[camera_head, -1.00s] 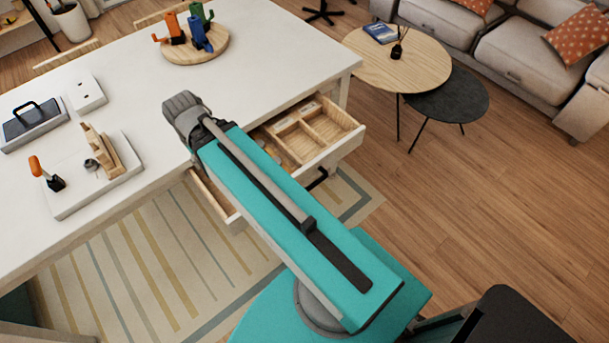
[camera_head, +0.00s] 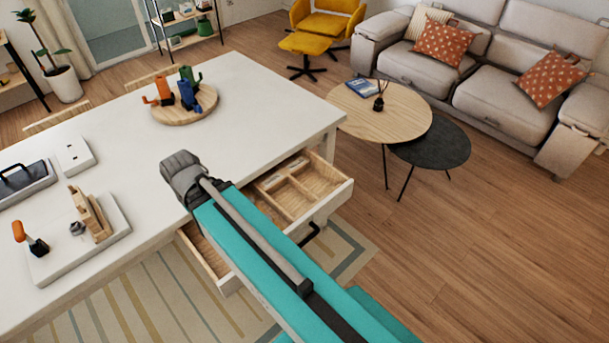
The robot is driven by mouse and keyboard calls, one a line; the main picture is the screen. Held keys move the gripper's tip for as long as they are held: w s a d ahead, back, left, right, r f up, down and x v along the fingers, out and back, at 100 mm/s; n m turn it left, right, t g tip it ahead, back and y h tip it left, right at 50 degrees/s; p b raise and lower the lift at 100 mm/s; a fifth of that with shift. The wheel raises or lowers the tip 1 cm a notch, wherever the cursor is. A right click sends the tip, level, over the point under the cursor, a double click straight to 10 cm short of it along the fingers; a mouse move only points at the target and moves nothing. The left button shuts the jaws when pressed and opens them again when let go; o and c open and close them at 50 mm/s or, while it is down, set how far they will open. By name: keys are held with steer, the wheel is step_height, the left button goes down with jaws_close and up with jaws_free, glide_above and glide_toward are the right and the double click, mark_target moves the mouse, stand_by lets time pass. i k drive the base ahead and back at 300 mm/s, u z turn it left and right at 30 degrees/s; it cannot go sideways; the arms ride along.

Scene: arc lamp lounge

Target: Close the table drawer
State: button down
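The white table (camera_head: 245,110) has its drawer (camera_head: 325,207) pulled out on the near side. The drawer has a pale front, wooden dividers inside and a black handle (camera_head: 312,234). My teal and grey arm crosses in front of it and hides its middle. A part of the open drawer also shows left of the arm. The drawer looks empty where I can see into it. My arm's grey joint is above the table's near edge.
On the table are a round board (camera_head: 178,108) with colored mugs, a white board (camera_head: 75,245) with small items, and a dark-topped box (camera_head: 22,182). Right of the table are a round wooden table (camera_head: 395,118), a dark one (camera_head: 432,145) and a sofa (camera_head: 490,80). Wooden floor at right is clear.

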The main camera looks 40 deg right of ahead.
mark_target(302, 189)
steer(key=z, duration=0.45)
steer(key=k, duration=1.4)
steer(key=u, duration=0.3)
steer(key=i, duration=1)
